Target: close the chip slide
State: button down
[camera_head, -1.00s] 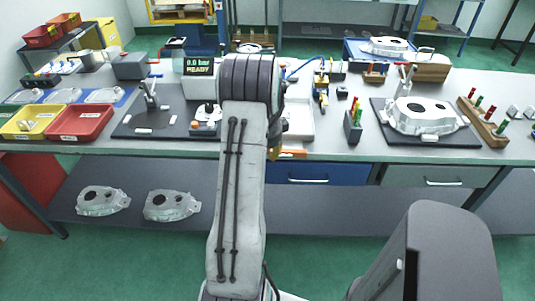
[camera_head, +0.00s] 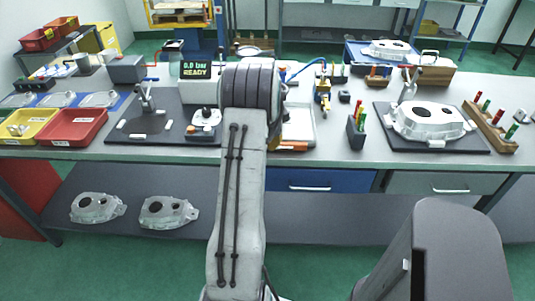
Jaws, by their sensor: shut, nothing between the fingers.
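No part in view is clearly marked as the chip slide, and I cannot tell which one it is. Under the bench top are a blue drawer front (camera_head: 318,180) and a grey drawer front (camera_head: 440,183), each with a pale handle. Both look flush with the bench front. A pale tray (camera_head: 299,122) lies on the bench right of my arm, partly hidden by it. A small orange piece (camera_head: 291,147) sits at its front, by the bench edge. My arm rises through the middle of the view, and its far end with my gripper is hidden behind the thick dark joint.
Left on the bench are a red bin (camera_head: 73,141), a yellow bin and a dark fixture plate (camera_head: 140,136). A display reading "READY" (camera_head: 195,70) stands behind. At right a casting (camera_head: 430,121) sits on a dark plate. Two castings lie on the lower shelf.

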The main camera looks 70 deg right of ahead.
jog(key=shift+d+f, duration=0.1)
jog(key=shift+f, duration=0.05)
jog(key=c, duration=2)
grip_release()
jog(key=o, duration=0.8)
jog(key=shift+d, duration=0.1)
jog(key=shift+o, duration=0.2)
jog(key=shift+r, duration=0.2)
jog(key=v, duration=1.1)
jog(key=shift+r, duration=0.4)
